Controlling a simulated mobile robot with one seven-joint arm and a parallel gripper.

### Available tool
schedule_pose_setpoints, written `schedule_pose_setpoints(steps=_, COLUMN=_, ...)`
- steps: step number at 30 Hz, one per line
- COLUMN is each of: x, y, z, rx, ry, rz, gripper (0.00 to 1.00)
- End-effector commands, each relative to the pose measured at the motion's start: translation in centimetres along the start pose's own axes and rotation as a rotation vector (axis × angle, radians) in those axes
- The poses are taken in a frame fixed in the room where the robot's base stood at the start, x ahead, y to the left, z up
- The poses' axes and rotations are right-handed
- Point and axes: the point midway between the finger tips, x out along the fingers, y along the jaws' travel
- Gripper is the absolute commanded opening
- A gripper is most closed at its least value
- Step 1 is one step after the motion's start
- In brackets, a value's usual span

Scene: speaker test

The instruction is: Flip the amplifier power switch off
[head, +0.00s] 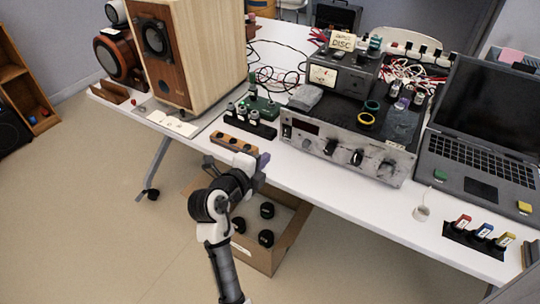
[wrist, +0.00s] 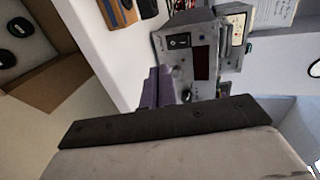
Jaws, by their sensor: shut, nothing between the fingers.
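The amplifier (head: 318,141) is a silver-fronted box with several dark knobs, near the front edge of the white table in the head view. Its dark power switch (head: 287,131) is at the left end of the front panel. In the wrist view the amplifier (wrist: 181,62) appears turned on its side, with the black rocker switch (wrist: 179,41) near one corner. Which way the rocker is tipped is too small to tell. My gripper (head: 263,160) is shut and empty, left of and below the switch. Its purple fingers (wrist: 158,87) are apart from the switch in the wrist view.
A wooden speaker (head: 205,60) stands to the left and an open laptop (head: 480,150) to the right. A wooden block with holes (head: 233,143) lies on the table by my gripper. A cardboard box (head: 262,257) with black round parts is on the floor below.

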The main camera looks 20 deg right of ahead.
Motion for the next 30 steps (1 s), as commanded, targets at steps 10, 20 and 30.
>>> schedule_pose_setpoints(steps=10, x=-4.4, y=0.5, z=0.0, rx=0.000, ry=-0.001, rz=-0.001, gripper=0.00)
schedule_pose_setpoints(steps=20, x=-4.6, y=0.5, z=0.0, rx=0.000, ry=0.000, rz=0.000, gripper=0.00)
schedule_pose_setpoints(steps=30, x=-5.2, y=-0.2, z=1.4, rx=-0.028, ry=-0.047, rz=-0.021, gripper=0.00)
